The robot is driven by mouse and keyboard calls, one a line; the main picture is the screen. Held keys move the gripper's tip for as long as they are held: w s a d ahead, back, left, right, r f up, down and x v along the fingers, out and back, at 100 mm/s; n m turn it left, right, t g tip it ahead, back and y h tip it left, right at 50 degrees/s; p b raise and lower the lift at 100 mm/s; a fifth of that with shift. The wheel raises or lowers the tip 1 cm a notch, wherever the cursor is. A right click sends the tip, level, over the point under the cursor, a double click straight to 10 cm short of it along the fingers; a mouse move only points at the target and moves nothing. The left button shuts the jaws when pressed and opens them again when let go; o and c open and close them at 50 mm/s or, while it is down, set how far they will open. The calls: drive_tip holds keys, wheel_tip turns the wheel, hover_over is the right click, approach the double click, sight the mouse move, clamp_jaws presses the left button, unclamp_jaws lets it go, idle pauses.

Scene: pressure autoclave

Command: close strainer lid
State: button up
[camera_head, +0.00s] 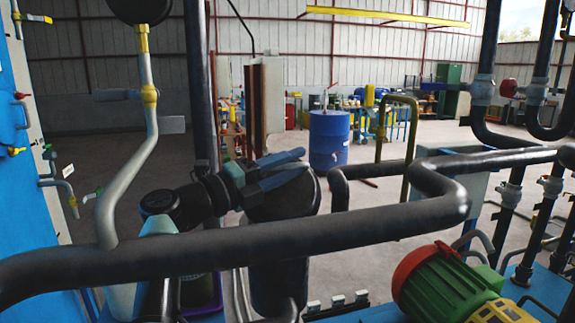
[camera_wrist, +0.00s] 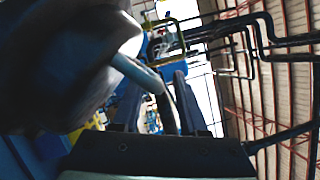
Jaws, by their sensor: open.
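The strainer is a dark upright cylinder (camera_head: 277,275) behind the thick black pipe in the head view. Its lid appears to be the dark round piece (camera_head: 290,198) tilted above the body; the hinge and rim are hidden. My gripper (camera_head: 284,167) is at the upper part of this lid. In the wrist view a large dark rounded surface, likely the lid (camera_wrist: 62,65), fills the upper left. A curved grey bar, likely its handle (camera_wrist: 140,73), runs from it to between the fingers of my open gripper (camera_wrist: 155,88). I cannot tell whether they touch it.
A thick black pipe (camera_head: 230,245) crosses low in front of the strainer and bends up at right. A green and red motor (camera_head: 445,285) stands lower right. A blue panel with valves (camera_head: 22,150) is at left. A blue drum (camera_head: 328,140) stands farther back on open floor.

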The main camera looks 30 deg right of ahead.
drive_tip(key=shift+f, duration=0.2)
drive_tip(key=a+f+b, duration=0.1)
drive_tip(key=a+b, duration=0.1)
drive_tip(key=a, duration=1)
drive_tip(key=shift+s+a+f+b, duration=0.3)
drive_tip(key=shift+s+f, duration=0.05)
drive_tip(key=shift+s, duration=0.1)
drive_tip(key=shift+c, duration=0.2)
